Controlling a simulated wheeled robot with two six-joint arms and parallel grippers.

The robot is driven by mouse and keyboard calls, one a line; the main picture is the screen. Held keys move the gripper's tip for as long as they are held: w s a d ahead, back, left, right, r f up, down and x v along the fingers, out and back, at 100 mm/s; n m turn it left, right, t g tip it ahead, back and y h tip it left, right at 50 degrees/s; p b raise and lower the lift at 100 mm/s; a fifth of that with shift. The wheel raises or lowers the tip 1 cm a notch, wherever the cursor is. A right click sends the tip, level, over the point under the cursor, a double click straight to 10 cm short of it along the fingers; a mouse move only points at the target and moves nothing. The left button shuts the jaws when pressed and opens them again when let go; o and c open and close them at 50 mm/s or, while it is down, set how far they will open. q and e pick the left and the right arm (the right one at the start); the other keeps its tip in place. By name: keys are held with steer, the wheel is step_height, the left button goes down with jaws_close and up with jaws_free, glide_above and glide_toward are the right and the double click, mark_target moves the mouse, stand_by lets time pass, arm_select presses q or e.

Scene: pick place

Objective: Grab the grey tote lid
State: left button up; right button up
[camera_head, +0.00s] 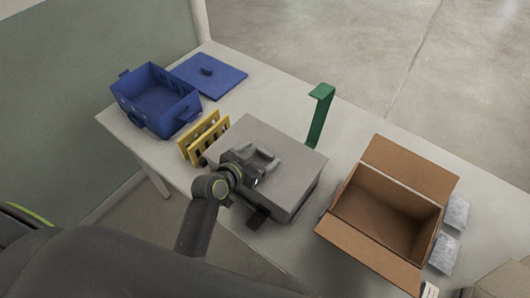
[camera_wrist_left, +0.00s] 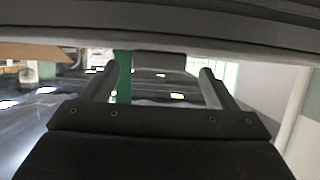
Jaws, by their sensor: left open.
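The grey tote (camera_head: 298,208) stands near the middle of the table with its flat grey lid (camera_head: 298,158) on top. My left gripper (camera_head: 268,158) is over the left part of the lid, its arm coming in from the lower left. Its two fingers are apart, and I see nothing held between them in the left wrist view (camera_wrist_left: 155,85). A grey band (camera_wrist_left: 160,30), which looks like the lid, crosses the top of that view. I cannot tell whether the fingers touch the lid. The arm hides part of the tote's near left side. My right gripper is not in view.
A yellow slotted rack (camera_head: 205,137) stands close left of the tote. Behind it are a blue crate (camera_head: 158,108) and blue lid (camera_head: 210,82). A green stand (camera_head: 319,115) rises behind the tote. An open cardboard box (camera_head: 375,240) and silvery packets (camera_head: 445,250) are right.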

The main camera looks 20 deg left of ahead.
arm_select(q)
steer(key=shift+x, duration=0.85)
steer(key=shift+s+f, duration=0.1)
steer(key=c, duration=1.2)
